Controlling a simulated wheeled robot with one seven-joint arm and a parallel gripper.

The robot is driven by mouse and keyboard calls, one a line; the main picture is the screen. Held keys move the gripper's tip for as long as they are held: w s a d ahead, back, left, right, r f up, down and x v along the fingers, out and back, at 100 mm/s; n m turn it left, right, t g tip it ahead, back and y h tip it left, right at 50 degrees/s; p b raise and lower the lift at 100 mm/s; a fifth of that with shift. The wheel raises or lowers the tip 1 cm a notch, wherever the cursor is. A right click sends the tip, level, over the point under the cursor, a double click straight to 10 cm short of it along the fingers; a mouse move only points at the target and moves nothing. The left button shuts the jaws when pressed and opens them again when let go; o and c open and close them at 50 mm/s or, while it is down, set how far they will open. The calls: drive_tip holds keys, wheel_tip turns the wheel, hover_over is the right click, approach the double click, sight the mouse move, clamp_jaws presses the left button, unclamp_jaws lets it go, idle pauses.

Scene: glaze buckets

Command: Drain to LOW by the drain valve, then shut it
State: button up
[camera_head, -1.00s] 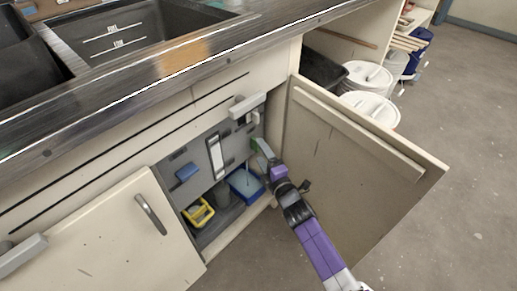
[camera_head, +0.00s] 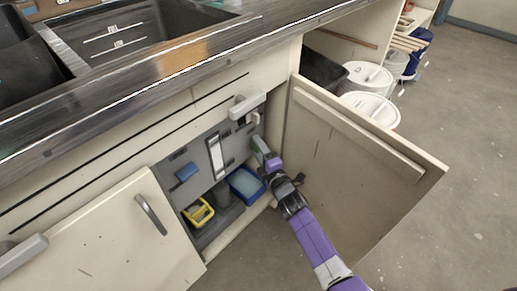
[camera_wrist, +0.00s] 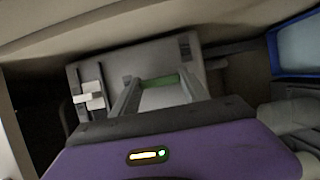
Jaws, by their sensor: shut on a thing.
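The sink basin (camera_head: 150,30) at the upper left of the head view is dark, with two white level lines (camera_head: 118,44) on its back wall; their lettering is too small to read surely. Inside the open cabinet below, my gripper (camera_head: 260,148) reaches the right part of a grey panel (camera_head: 205,150). In the wrist view its fingers (camera_wrist: 158,90) are shut on a green bar (camera_wrist: 160,80), which looks like the drain valve's handle. The valve body is mostly hidden. A blue tub (camera_head: 246,186) stands below; no stream shows above it.
The cabinet door (camera_head: 350,170) stands open to the right of my arm. A yellow caddy (camera_head: 199,213) and a grey bucket (camera_head: 222,194) stand left of the blue tub. White lidded buckets (camera_head: 370,77) stand beyond the door.

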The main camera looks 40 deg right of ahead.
drive_tip(key=shift+r+p, duration=0.1)
drive_tip(key=shift+p, duration=0.3)
drive_tip(key=shift+d+r+m+g+y+p, duration=0.1)
drive_tip(key=shift+m+g+y+p, duration=0.75)
drive_tip(key=shift+m+p, duration=1.95)
drive_tip(key=shift+d+r+m+g+y+p, duration=0.1)
drive_tip(key=shift+m+g+y+p, duration=0.2)
drive_tip(key=shift+m+y+p, duration=2.45)
drive_tip(key=shift+d+m+g+h+p, duration=0.1)
drive_tip(key=shift+m+g+h+p, duration=0.45)
drive_tip(key=shift+p, duration=4.15)
drive_tip(key=shift+m+y, duration=0.35)
drive_tip(key=shift+m, duration=0.35)
drive_tip(key=o, duration=1.4)
